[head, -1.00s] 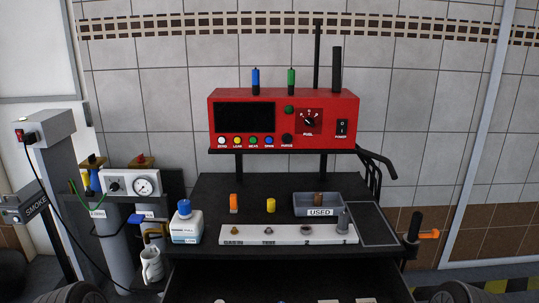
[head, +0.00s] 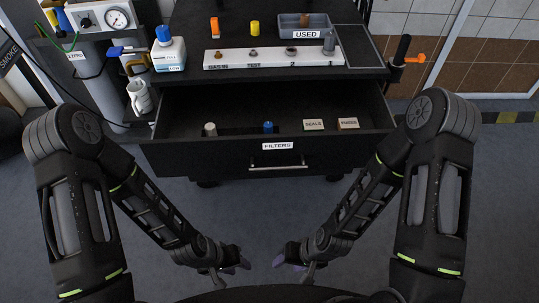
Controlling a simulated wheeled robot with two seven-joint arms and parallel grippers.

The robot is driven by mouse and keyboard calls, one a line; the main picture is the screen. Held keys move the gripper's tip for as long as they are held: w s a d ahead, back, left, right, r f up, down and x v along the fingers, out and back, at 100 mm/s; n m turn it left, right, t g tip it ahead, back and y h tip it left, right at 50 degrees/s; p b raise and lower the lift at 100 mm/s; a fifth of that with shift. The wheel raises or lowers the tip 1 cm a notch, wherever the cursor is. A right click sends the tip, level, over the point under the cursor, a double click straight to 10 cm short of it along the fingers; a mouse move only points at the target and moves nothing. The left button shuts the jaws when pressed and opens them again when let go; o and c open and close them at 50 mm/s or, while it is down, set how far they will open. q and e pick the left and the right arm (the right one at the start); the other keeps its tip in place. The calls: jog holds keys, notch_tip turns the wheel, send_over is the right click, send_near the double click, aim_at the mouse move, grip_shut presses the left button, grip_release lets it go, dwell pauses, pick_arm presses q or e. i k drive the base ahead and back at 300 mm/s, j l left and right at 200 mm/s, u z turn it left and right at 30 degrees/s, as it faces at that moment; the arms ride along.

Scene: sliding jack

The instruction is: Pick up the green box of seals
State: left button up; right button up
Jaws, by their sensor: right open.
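A small box labelled SEALS (head: 313,124) lies in the open drawer, right of its middle. Its visible top looks pale cream; I cannot make out green on it. A similar box labelled FUSES (head: 348,123) is just to its right. My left gripper (head: 240,263) is low in front of the cart, well short of the drawer, and I cannot tell its jaws. My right gripper (head: 280,262) is close beside it, open and empty, also far from the box.
The open drawer (head: 196,150) labelled FILTERS also holds a grey-white cylinder (head: 210,129) and a blue-topped item (head: 268,127). The floor in front is clear.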

aim_at(308, 126)
jog(key=z, duration=1.85)
jog(key=k+j, duration=0.45)
jog(key=j, duration=0.15)
